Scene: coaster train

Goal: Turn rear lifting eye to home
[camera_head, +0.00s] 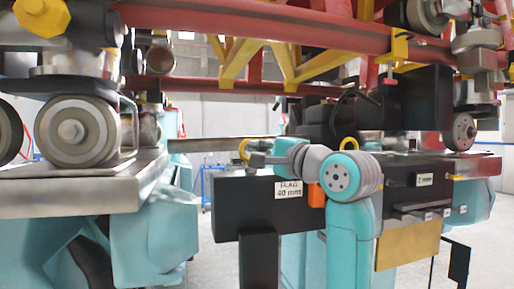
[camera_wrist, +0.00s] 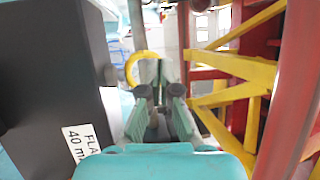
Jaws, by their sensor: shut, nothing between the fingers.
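A yellow lifting eye (camera_head: 243,149) shows at the left end of the black block marked "FLAG 40 mm" in the head view. In the wrist view a yellow ring (camera_wrist: 133,68) stands just beyond my fingertips and slightly left, partly hidden. A second yellow eye (camera_head: 349,143) shows behind my wrist in the head view. I cannot tell from labels which one is the rear eye. My gripper (camera_head: 254,160) points left beside the first eye. In the wrist view my gripper (camera_wrist: 160,92) is shut and empty. Whether it touches the ring is unclear.
The black block (camera_head: 235,205) lies close along my gripper and also fills the left of the wrist view (camera_wrist: 45,90). Red rails (camera_head: 250,85) and yellow braces (camera_head: 240,58) hang above. A steel plate with wheels (camera_head: 80,190) stands left.

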